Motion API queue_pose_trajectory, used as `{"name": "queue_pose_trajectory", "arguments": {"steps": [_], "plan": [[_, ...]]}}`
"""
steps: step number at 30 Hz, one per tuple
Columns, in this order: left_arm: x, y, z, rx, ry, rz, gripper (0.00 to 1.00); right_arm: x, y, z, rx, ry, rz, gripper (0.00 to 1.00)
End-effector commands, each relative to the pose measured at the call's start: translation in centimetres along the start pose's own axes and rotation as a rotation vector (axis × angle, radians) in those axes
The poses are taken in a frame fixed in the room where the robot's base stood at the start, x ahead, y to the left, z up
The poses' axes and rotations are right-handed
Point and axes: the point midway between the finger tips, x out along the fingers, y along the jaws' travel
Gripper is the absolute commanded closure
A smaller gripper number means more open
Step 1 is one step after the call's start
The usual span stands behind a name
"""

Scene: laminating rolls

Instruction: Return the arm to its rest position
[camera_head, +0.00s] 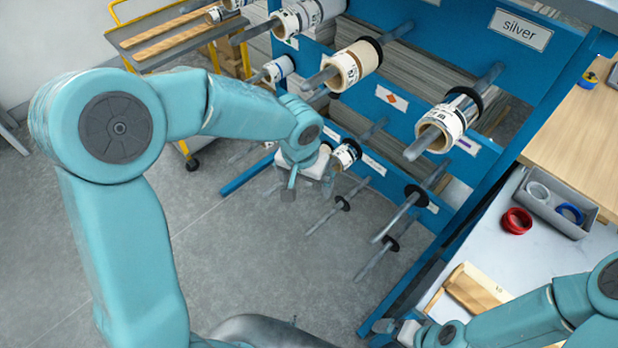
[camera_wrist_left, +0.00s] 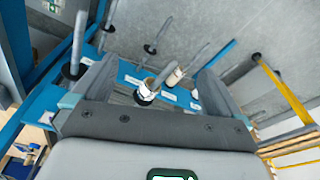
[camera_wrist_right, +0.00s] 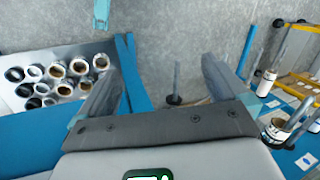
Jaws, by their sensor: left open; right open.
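My left arm comes in from the left in the head view, and its gripper (camera_head: 290,186) hangs in front of the lower part of the blue rack (camera_head: 486,153). A roll (camera_head: 345,153) on a lower peg shows just to the right of that gripper. In the left wrist view the fingers of the left gripper (camera_wrist_left: 150,82) are apart with nothing held between them; a roll on a peg shows beyond.
Several rolls sit on upper pegs, including a silver one (camera_head: 449,117) and a cream one (camera_head: 354,64). Bare pegs stick out below. A yellow-framed cart (camera_head: 165,30) stands at the back left. A grey bin (camera_head: 552,207) and a red tape ring (camera_head: 515,221) are on the right bench.

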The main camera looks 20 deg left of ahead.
Motion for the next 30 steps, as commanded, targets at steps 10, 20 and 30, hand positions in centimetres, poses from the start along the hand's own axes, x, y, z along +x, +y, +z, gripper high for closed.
{"name": "queue_pose_trajectory", "arguments": {"steps": [10, 20, 30], "plan": [[1.9, 0.7, 0.9, 0.009, -0.024, 0.037, 0.0, 0.0, 0.0, 0.0, 0.0, 0.0, 0.0, 0.0], [16.8, 7.4, 14.6, -0.109, -0.145, 0.347, 0.0, 0.0, 0.0, 0.0, 0.0, 0.0, 0.0, 0.0], [19.7, 7.6, 20.9, -0.204, -0.139, 0.332, 0.0, 0.0, 0.0, 0.0, 0.0, 0.0, 0.0, 0.0]]}}
